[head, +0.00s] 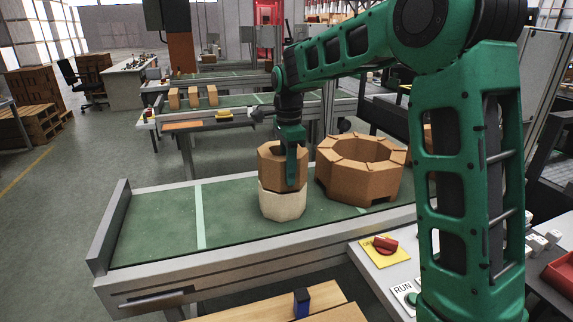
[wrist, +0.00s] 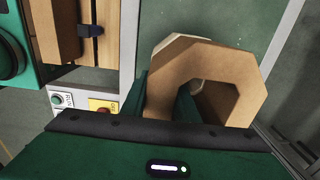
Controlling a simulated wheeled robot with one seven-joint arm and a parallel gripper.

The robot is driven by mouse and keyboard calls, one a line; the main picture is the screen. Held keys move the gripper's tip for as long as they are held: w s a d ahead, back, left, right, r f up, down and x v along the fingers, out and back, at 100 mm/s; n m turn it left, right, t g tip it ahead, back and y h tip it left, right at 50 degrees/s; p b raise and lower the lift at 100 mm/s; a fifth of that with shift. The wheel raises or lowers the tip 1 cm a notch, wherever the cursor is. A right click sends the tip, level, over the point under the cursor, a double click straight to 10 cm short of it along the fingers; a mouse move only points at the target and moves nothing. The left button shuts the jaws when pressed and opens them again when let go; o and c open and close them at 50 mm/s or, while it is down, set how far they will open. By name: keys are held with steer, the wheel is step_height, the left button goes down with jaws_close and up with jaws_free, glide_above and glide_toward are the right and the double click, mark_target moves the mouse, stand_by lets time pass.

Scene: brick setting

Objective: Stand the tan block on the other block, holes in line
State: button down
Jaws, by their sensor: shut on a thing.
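The tan block (head: 269,172) is a brown eight-sided ring with a hole through it. It is upright directly over the other block (head: 283,206), which is cream white and stands on the green bench top. My gripper (head: 291,170) is shut on the tan block's wall, one finger in the hole and one outside. In the wrist view the tan block (wrist: 240,82) covers most of the cream block (wrist: 180,42), whose edge shows past its upper left. The lower hole is hidden, and I cannot tell whether the blocks touch.
A large brown octagonal ring (head: 335,183) stands close to the right of the blocks. The green bench top (head: 158,220) is clear to the left, with a raised grey end wall (head: 108,225). A panel with a red switch (head: 385,244) is at the front right.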

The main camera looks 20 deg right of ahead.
steer(key=shift+f, duration=0.35)
stand_by(0.3)
steer(key=c, duration=1.4)
jaws_free()
step_height(320, 180, up, 13)
steer(key=shift+f, duration=0.1)
steer(key=s+d+f+n, duration=0.4)
steer(key=s+d, duration=0.4)
steer(key=s, duration=0.5)
steer(key=s+d+f+n, duration=0.45)
steer(key=s+d, duration=0.45)
steer(key=s, duration=0.4)
steer(key=s+f+n, duration=0.1)
steer(key=s+f, duration=0.1)
steer(key=s, duration=0.2)
steer(key=s+f+n, duration=0.1)
steer(key=s+f, duration=0.2)
steer(key=s, duration=0.1)
steer(key=s+f+n, duration=0.1)
steer(key=s+f, duration=0.2)
steer(key=s, duration=0.1)
steer(key=shift+s+d, duration=0.15)
steer(key=shift+s, duration=0.05)
steer(key=shift+r, duration=0.1)
